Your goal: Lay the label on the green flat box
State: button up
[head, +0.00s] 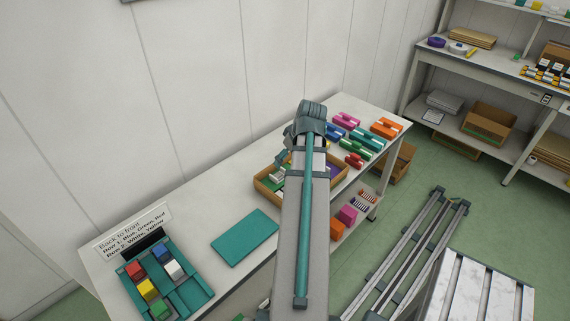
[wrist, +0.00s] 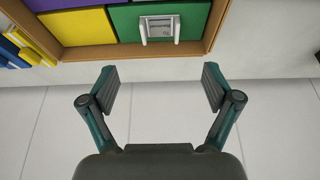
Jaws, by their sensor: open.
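In the wrist view, a green flat box (wrist: 194,20) sits at the right end of a wooden tray (wrist: 130,50).
Yellow (wrist: 78,27) and purple (wrist: 40,4) flat boxes share the tray. A teal mat (head: 244,237) and a teal sorting tray (head: 190,294) with coloured blocks lie to the left. A wall rises behind.

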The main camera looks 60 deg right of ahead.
jog(key=shift+s+r, duration=0.25)
jog(key=shift+r, duration=0.45)
jog(key=p, duration=0.2)
send_near(278, 176)
jog(key=x, duration=0.5)
jog(key=shift+w+r, duration=0.1)
jog(key=shift+w, duration=0.05)
jog(key=shift+x, duration=1)
